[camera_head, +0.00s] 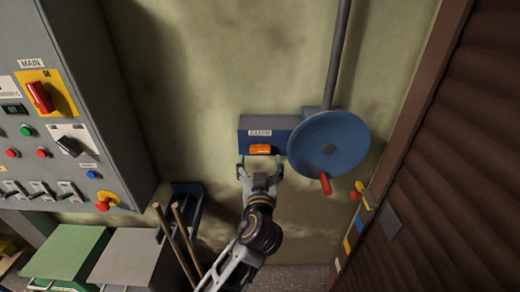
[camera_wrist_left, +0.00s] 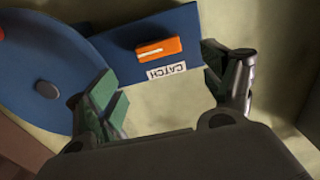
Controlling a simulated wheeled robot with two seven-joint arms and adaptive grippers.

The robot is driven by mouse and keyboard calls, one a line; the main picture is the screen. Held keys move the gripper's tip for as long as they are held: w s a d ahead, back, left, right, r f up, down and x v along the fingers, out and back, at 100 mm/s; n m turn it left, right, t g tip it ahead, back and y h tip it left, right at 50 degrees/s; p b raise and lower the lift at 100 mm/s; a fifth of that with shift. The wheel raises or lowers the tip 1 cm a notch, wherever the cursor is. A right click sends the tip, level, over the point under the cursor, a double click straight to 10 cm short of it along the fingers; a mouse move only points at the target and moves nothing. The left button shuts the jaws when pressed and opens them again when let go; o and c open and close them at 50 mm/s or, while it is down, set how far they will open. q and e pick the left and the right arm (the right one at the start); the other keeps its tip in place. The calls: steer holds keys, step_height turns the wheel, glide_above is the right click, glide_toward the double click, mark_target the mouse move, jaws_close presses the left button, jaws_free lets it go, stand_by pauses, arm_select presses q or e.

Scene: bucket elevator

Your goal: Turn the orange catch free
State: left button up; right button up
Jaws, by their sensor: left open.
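The orange catch (camera_head: 260,149) is a small block with a light line on it, on the front of a blue box (camera_head: 256,126) under a label reading CATCH. In the left wrist view the catch (camera_wrist_left: 158,49) shows near the top, on the blue box (camera_wrist_left: 205,15). My left gripper (camera_head: 260,166) is open and empty, just below the catch in the head view. In the left wrist view its fingers (camera_wrist_left: 165,88) stand wide apart, with the catch beyond the gap between them; no contact shows. My right gripper is not in view.
A blue disc wheel (camera_head: 328,146) with a red handle (camera_head: 325,184) is right of the box, under a grey pipe (camera_head: 338,50). A grey control panel (camera_head: 95,60) stands left. Wooden handles (camera_head: 184,238) lean below, and a brown shutter (camera_head: 465,170) is right.

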mark_target(260, 149)
arm_select(q)
steer(key=shift+w+p, duration=0.8)
steer(key=shift+w, duration=2.75)
steer(key=shift+c, duration=0.5)
steer(key=c, duration=0.9)
